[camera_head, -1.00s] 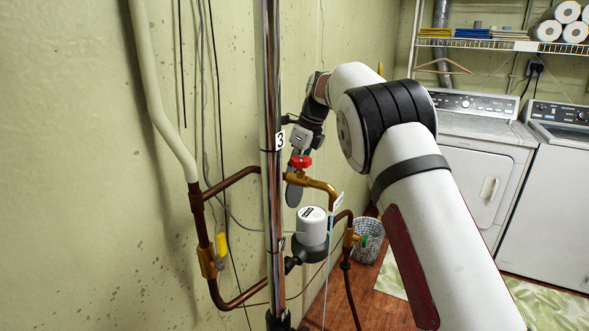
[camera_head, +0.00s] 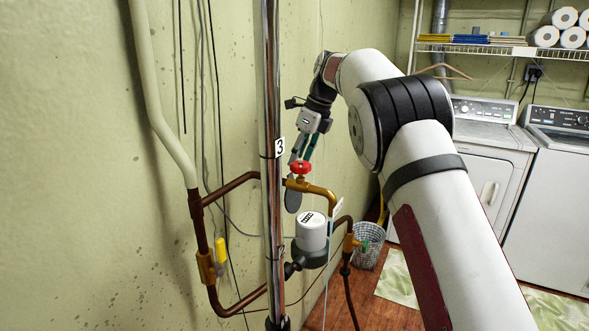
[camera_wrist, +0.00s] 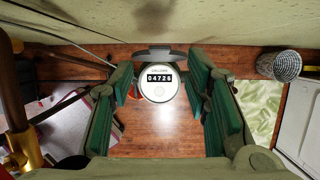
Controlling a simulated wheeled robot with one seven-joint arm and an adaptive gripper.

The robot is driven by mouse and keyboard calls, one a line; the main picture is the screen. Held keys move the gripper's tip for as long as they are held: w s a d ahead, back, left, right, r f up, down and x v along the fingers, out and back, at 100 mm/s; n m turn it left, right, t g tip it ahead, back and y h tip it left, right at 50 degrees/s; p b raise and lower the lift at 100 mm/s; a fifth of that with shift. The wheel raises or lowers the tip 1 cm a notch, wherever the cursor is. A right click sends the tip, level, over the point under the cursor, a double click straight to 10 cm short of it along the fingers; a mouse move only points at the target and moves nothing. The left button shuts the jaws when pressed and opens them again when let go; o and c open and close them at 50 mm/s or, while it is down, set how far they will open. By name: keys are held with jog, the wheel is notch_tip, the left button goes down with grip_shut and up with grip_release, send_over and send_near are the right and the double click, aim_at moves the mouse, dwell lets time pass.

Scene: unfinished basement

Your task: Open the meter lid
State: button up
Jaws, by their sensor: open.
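The white round meter (camera_head: 311,232) sits on the copper pipework in the head view, right of the chrome pole. In the wrist view the meter's dial (camera_wrist: 158,88) faces me uncovered and reads 04726. A dark grey oval flap (camera_head: 293,199), which looks like the lid, stands raised at the dial's far edge; it also shows nearly edge-on in the wrist view (camera_wrist: 160,53). My gripper (camera_head: 302,160) is above the meter, fingers pointing down. In the wrist view its green-padded fingers (camera_wrist: 162,95) are apart, with the dial seen between them and nothing held.
A red valve handle (camera_head: 300,167) overlaps the fingertip area in the head view. The chrome pole (camera_head: 272,130) and copper pipe (camera_head: 228,186) stand close on the left. A wire basket (camera_head: 369,246) is on the floor behind, with washing machines (camera_head: 485,165) at right.

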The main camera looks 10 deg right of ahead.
jog(key=v, duration=0.5)
jog(key=shift+r, duration=0.4)
